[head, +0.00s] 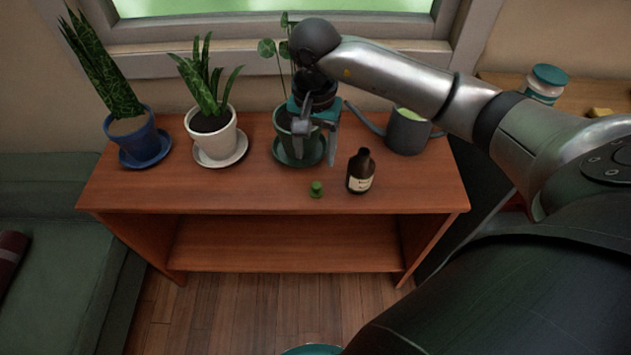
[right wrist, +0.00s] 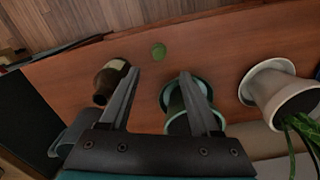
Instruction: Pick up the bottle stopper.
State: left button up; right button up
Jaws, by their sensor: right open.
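The bottle stopper (head: 316,189) is small and green and sits on the wooden shelf top near its front edge. It also shows in the right wrist view (right wrist: 158,50), beyond the fingertips. A dark brown bottle (head: 360,172) with a pale label stands just right of the stopper in the head view, apart from it. My right gripper (head: 318,158) is open and empty, fingers pointing down, above the shelf and behind the stopper. In the right wrist view its two fingers (right wrist: 158,72) are spread wide, with the stopper ahead between their lines. My left gripper is not in view.
A green pot (head: 284,150) stands behind my right gripper, with a grey watering can (head: 407,132) to its right. A white pot (head: 213,142) and a blue pot (head: 134,140) stand left on the shelf (head: 240,190). The front strip left of the stopper is clear.

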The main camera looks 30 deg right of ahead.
aim_at(317, 185)
notch_tip(317, 185, down, 4)
jog(key=shift+b, duration=0.5)
jog(key=shift+f+b, duration=0.35)
jog(key=shift+f, duration=0.65)
jog(key=f, duration=0.1)
jog(key=f+b, duration=0.1)
jog(key=shift+d+f, duration=0.25)
jog(key=shift+f, duration=0.05)
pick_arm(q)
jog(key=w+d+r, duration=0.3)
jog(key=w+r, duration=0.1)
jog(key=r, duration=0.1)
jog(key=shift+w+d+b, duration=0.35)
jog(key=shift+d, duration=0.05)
pick_arm(e)
jog(key=shift+f, duration=0.9)
jog(key=shift+c, duration=0.3)
grip_shut()
